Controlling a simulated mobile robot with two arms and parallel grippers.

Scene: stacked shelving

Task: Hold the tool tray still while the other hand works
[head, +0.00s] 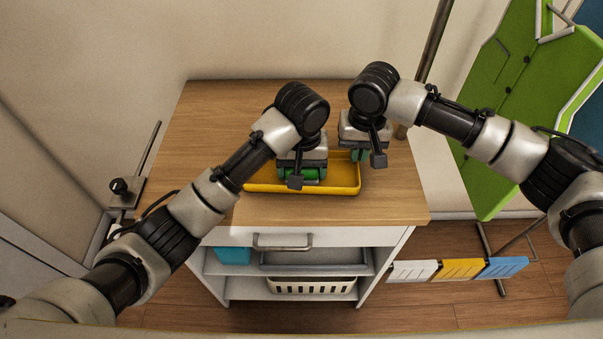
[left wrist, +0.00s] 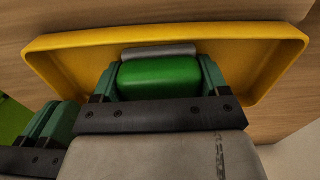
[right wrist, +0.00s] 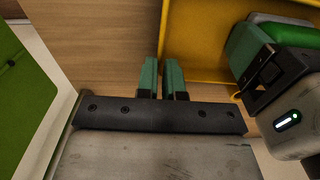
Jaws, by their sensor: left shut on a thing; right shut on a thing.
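The yellow tool tray (head: 345,187) lies on the wooden top of a cabinet. It also shows in the left wrist view (left wrist: 275,45) and right wrist view (right wrist: 205,30). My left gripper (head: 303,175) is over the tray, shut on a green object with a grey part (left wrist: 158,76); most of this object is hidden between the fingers. My right gripper (head: 360,156) is at the tray's right side. In the right wrist view its green fingers (right wrist: 162,75) stand close together on either side of the tray's rim, shut on it.
The wooden top (head: 220,125) is clear to the left and behind. Below are a drawer with a handle (head: 282,247), a blue item (head: 233,256), a grey tray (head: 315,267) and a cream basket (head: 312,286). A green board (head: 520,95) stands at right. Both grippers are close together.

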